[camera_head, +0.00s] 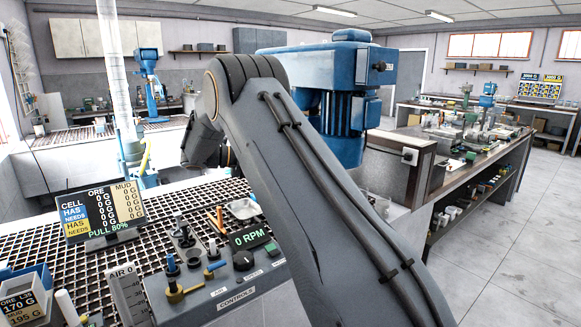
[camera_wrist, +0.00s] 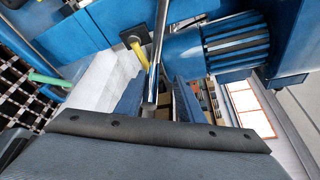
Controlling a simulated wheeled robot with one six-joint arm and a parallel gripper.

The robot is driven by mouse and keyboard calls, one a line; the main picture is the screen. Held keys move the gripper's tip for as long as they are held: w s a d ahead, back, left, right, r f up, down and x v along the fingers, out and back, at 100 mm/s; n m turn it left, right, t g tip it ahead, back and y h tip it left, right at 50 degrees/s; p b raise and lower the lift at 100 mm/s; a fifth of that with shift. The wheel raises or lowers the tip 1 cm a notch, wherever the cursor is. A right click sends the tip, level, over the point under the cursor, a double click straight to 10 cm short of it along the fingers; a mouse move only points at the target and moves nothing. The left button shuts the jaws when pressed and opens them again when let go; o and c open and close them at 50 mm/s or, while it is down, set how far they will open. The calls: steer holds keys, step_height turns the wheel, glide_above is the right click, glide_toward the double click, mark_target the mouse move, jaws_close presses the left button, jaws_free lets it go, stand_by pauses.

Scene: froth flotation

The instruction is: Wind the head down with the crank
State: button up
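The blue machine head with its finned motor (camera_head: 340,110) stands behind my arm in the head view; its blue finned motor also shows at the upper right of the wrist view (camera_wrist: 235,45). I cannot tell for sure which part is the crank. My gripper (camera_wrist: 160,98) shows as two dark blue fingers standing apart, with the rod's lower end near the gap. In the head view my arm hides the gripper.
A control panel (camera_head: 235,290) with knobs and a 0 RPM display (camera_head: 252,238) stands in front. A readout screen (camera_head: 103,210) is at left on a dark grating. A long bench (camera_head: 480,170) runs at right; the floor (camera_head: 510,250) there is clear.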

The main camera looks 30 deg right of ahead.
steer(key=shift+b+v, duration=0.5)
steer(key=shift+v, duration=1.15)
steer(key=shift+r, duration=0.1)
steer(key=w+a+f+b, duration=0.1)
steer(key=a, duration=0.7)
steer(key=shift+w+a, duration=0.3)
steer(key=shift+a, duration=0.1)
steer(key=shift+p, duration=0.3)
